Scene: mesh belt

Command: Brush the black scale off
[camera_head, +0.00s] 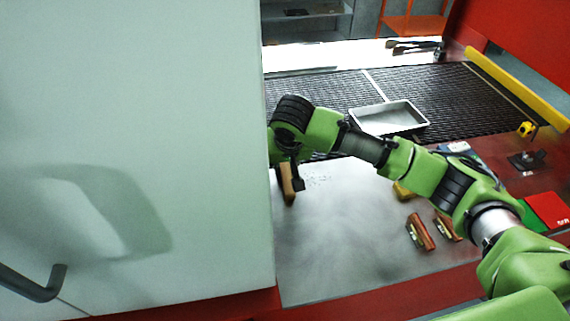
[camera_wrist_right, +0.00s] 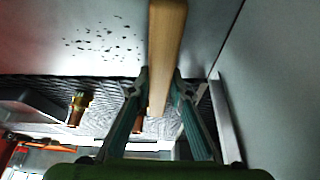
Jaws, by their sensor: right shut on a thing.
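My right gripper (camera_head: 294,182) is shut on a wooden brush (camera_head: 287,184), holding it over the left part of a grey metal plate (camera_head: 350,245). In the right wrist view the brush (camera_wrist_right: 167,45) shows as a long wooden bar between the two fingers of my right gripper (camera_wrist_right: 160,82). Its bristles are hidden. Black scale (camera_wrist_right: 102,42) lies as scattered flakes on the plate, left of the brush in that view. In the head view the scale (camera_head: 318,179) is faint specks just right of the gripper. My left gripper is not in view.
A large pale panel (camera_head: 140,120) with a dark handle fills the left side. Behind the plate, a grey tray (camera_head: 390,116) stands on the dark mesh belt (camera_head: 450,92). The plate's front middle is clear.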

